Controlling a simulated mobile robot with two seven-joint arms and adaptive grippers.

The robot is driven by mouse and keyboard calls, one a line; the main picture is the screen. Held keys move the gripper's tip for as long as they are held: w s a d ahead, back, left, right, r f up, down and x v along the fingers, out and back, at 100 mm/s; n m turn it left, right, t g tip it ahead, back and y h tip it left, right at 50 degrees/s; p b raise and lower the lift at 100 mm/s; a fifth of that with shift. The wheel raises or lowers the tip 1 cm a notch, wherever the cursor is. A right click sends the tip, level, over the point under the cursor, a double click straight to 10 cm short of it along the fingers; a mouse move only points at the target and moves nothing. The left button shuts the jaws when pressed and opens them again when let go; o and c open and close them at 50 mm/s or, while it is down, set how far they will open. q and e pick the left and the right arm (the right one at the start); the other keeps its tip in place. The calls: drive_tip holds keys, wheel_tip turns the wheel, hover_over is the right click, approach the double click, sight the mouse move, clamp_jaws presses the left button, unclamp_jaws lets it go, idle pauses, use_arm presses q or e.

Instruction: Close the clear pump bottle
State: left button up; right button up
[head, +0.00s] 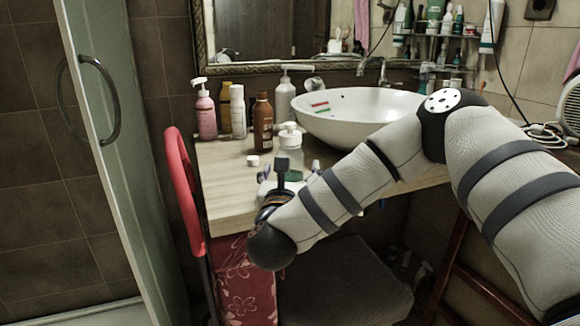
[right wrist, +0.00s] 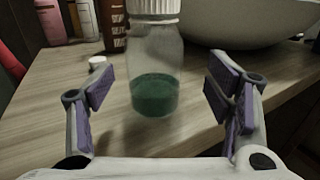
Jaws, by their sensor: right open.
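The clear pump bottle (head: 291,160) stands upright near the front of the wooden counter, with a white top. In the right wrist view the bottle (right wrist: 154,75) is see-through, with green liquid at its bottom and a ribbed white collar at the upper edge. Whatever is above the collar is cut off there. My right gripper (head: 272,182) is open at the counter's front edge, partly hidden by my arm in the head view. Its purple-padded fingers spread to either side of the bottle in the right wrist view, apart from it. My left gripper is out of view.
A small white cap (head: 253,160) lies on the counter (head: 225,185), left of the bottle. A brown bottle (head: 262,122), a pink pump bottle (head: 206,115) and others stand behind. A white basin (head: 350,118) is at the right. A red chair back (head: 182,185) stands at the left.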

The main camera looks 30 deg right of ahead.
drive_tip(key=x, duration=0.5)
drive_tip(key=shift+w+a+r, duration=0.1)
drive_tip(key=shift+w+a, duration=0.05)
drive_tip(key=shift+w, duration=0.1)
drive_tip(key=shift+c, duration=0.3)
drive_tip(key=c, duration=1.3)
